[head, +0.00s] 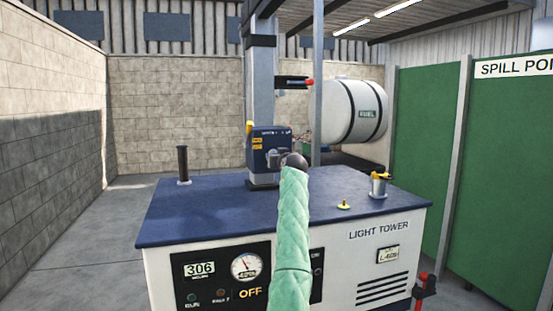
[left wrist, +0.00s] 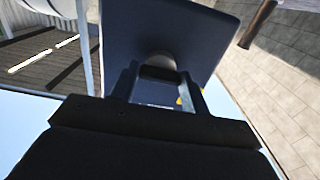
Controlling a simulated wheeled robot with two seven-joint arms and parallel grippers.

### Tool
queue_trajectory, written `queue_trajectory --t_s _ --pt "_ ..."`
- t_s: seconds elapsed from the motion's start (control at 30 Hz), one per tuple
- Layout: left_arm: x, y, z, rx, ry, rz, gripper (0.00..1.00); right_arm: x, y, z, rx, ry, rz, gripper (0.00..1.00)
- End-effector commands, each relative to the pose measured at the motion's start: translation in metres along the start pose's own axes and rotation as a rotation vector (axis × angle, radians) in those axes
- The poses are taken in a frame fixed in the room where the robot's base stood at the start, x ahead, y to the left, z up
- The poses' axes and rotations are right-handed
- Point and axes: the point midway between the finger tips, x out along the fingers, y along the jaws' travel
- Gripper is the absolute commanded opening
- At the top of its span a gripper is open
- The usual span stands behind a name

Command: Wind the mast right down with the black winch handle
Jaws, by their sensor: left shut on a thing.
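The light tower's grey mast (head: 262,95) rises from the blue deck. The blue winch box (head: 265,140) is fixed at its foot, with yellow labels on its face. My left gripper (head: 293,160), at the end of a green-sleeved arm, is at the right front of the winch. In the left wrist view its two fingers (left wrist: 163,90) are shut on a dark rounded part, which I take for the black winch handle (left wrist: 157,63). In the head view my wrist and sleeve hide most of the handle. My right gripper is in neither view.
The light tower cabinet (head: 390,235) fills the front, with a gauge panel reading 306 and OFF. A black upright pipe (head: 183,165) stands on the deck's left and a brass fitting (head: 379,185) on its right. A white fuel tank (head: 352,110) is behind; green panels (head: 425,150) stand right.

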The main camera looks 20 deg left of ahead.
Motion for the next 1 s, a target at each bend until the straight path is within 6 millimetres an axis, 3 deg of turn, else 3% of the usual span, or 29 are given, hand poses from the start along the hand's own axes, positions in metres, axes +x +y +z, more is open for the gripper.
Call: queue_trajectory --t_s 0.17,0.2,0.3,0.67,1.0 --pt "0.000 0.001 0.003 0.000 -0.004 0.001 0.23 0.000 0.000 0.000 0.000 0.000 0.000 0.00" --pt "0.000 0.001 0.003 0.000 -0.003 0.001 0.47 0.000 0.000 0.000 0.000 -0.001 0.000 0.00" --pt "0.000 0.001 0.002 0.000 -0.003 0.001 0.67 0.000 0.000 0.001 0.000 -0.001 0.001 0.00" --pt "-0.004 0.000 0.001 0.000 0.000 0.000 0.67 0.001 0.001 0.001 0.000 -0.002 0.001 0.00" --pt "-0.051 0.001 0.003 -0.002 -0.002 0.001 0.67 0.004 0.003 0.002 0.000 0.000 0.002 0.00"
